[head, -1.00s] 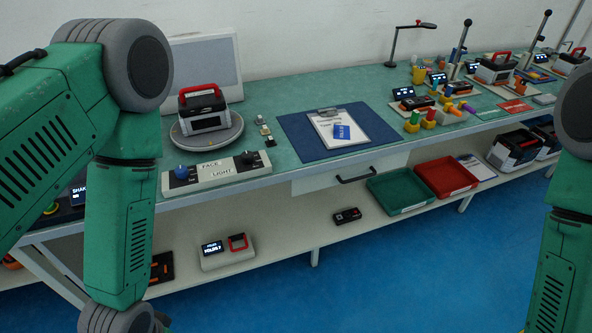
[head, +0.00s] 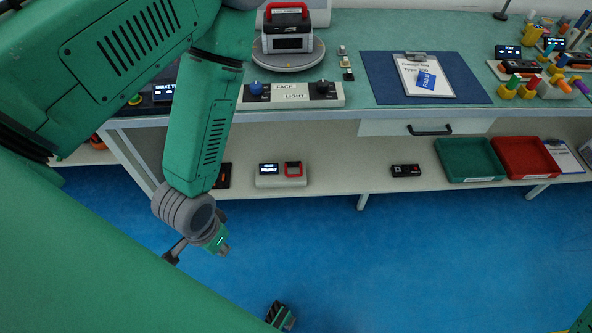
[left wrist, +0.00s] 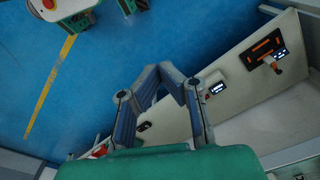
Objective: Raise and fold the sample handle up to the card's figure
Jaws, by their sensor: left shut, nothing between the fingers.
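A clipboard (head: 447,92) on a blue mat bears a white sheet and a blue card (head: 427,79); the card's figure is unreadable. My left gripper (head: 200,248) hangs over the blue floor in front of the shelf, apart from the box. In the left wrist view its fingers (left wrist: 167,70) are shut and empty. My right gripper is not clearly in view.
A bench above holds a red-handled unit (head: 288,38) on a round turntable and a FACE/LIGHT control panel (head: 300,95). Green (head: 470,158) and red (head: 526,157) trays and a small black device (head: 406,170) sit on the shelf.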

